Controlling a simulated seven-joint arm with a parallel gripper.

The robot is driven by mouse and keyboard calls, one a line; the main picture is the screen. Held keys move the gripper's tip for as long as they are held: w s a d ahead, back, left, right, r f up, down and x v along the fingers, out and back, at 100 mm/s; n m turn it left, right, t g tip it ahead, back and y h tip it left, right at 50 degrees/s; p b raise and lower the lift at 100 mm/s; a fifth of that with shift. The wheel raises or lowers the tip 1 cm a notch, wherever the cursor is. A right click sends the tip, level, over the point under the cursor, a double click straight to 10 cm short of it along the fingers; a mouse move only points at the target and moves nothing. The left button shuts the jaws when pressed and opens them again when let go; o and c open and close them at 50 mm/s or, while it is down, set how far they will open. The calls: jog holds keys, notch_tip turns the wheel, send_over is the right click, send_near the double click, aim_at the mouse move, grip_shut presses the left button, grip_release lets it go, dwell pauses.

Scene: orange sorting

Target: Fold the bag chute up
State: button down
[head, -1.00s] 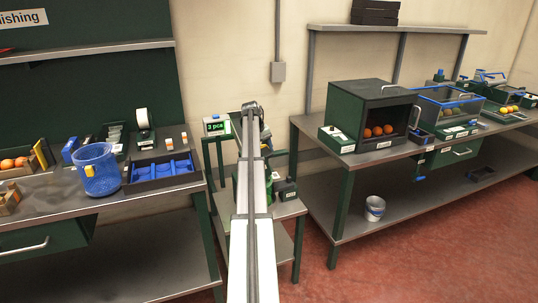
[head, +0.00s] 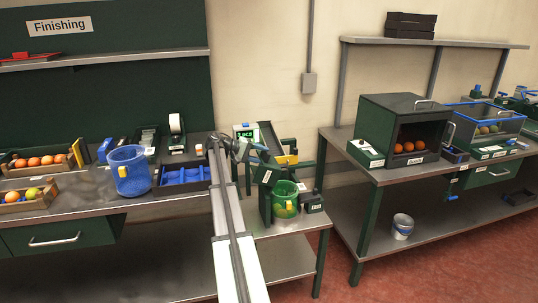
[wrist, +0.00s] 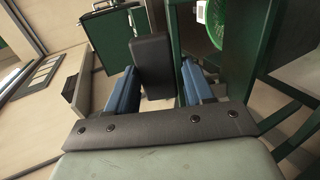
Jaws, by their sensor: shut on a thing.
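The bagging stand (head: 265,200) is dark green and stands on the low table between the two benches. The bag chute shows as a dark grey, block-like part (wrist: 152,62) in the wrist view. My gripper (wrist: 155,85) has its two blue fingers on either side of that part and is shut on it. In the head view my gripper (head: 258,152) is at the upper part of the stand, small and partly hidden by my arm. A green net bag (head: 286,203) with fruit hangs in the stand's front, and its green edge shows in the wrist view (wrist: 217,20).
A green-lit display (head: 245,134) stands behind the gripper. On the left bench are a blue basket (head: 130,172), a blue-lined tray (head: 185,176) and crates of oranges (head: 38,162). A dark green box (head: 405,118) with oranges stands on the right bench.

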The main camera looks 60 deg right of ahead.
jog(key=shift+w+a+r+h, duration=0.25)
jog(key=shift+w+h, duration=0.05)
jog(key=shift+w, duration=0.25)
jog(key=shift+w+a+f, duration=0.25)
jog(key=shift+w+a, duration=0.4)
jog(key=shift+a, duration=0.1)
jog(key=c, duration=0.7)
grip_release()
jog(key=shift+o, duration=0.6)
jog(key=shift+s+f, duration=0.1)
jog(key=shift+f, duration=0.05)
jog(key=shift+a, duration=0.1)
jog(key=v, duration=1.3)
jog(key=shift+w+a, duration=0.15)
jog(key=shift+w, duration=0.25)
